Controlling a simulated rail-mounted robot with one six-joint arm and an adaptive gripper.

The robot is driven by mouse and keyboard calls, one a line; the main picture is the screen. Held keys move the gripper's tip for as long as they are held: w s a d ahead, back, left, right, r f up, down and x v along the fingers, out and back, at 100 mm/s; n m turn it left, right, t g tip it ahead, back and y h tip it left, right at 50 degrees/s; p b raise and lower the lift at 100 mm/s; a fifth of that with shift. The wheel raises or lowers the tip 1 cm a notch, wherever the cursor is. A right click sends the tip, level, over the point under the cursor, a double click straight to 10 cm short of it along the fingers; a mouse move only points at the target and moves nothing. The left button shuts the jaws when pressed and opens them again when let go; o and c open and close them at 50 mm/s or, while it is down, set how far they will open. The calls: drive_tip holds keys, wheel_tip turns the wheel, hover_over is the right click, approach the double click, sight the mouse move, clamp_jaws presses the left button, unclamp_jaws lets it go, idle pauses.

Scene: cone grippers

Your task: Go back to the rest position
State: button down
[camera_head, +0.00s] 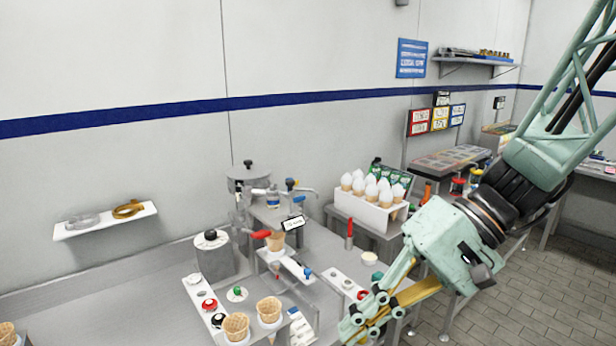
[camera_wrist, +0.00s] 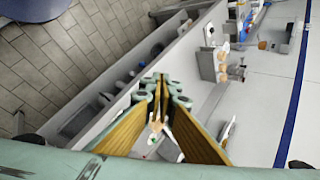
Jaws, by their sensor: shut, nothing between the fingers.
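My gripper (camera_head: 361,327) is at the lower right of the head view, in front of the steel counter. It is pale green with tan finger pads. In the wrist view my gripper (camera_wrist: 163,84) has its fingertips together with nothing between them. It is apart from the cones. Waffle cones (camera_head: 236,326) stand at the front of the counter, and another cone (camera_head: 276,241) stands on a raised holder by the dispenser. The rest position is not marked in either view.
A white rack of filled cones (camera_head: 366,215) stands behind my gripper's arm. A dispenser with a steel pot (camera_head: 249,177) is at the middle back. A wall shelf (camera_head: 105,222) is at left. The tiled floor (camera_head: 560,290) at right is clear.

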drive_tip(key=s+d+r+t+h, duration=0.2)
drive_tip(key=s+d+r+h, duration=0.2)
drive_tip(key=s+d, duration=0.2)
drive_tip(key=s+d+r+t+h, duration=0.3)
drive_tip(key=s+d+r+h, duration=0.1)
drive_tip(key=s+d, duration=0.3)
drive_tip(key=shift+s+d+h, duration=0.3)
drive_tip(key=shift+s+h, duration=0.1)
drive_tip(key=shift+h, duration=0.1)
idle(0.6)
